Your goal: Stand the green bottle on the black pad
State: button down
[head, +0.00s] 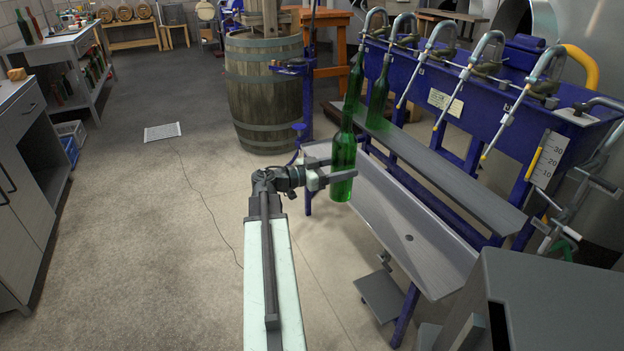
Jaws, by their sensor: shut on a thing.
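My gripper (346,176) is shut on a green bottle (342,155) around the lower part of its body. The bottle is upright, with its neck pointing up, and its base hangs just below the jaws. I cannot make out a black pad for certain.
Green bottles (378,98) stand at the left end of the blue filler's shelf (450,178), behind the held one. The trough (410,238) slopes below it. A barrel (264,90) stands behind. A workbench (22,150) lines the left; the floor between is mostly clear.

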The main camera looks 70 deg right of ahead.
jog(key=shift+s+d+r, duration=0.25)
jog(key=shift+s+r, duration=0.2)
jog(key=shift+s, duration=0.3)
jog(key=shift+r, duration=0.1)
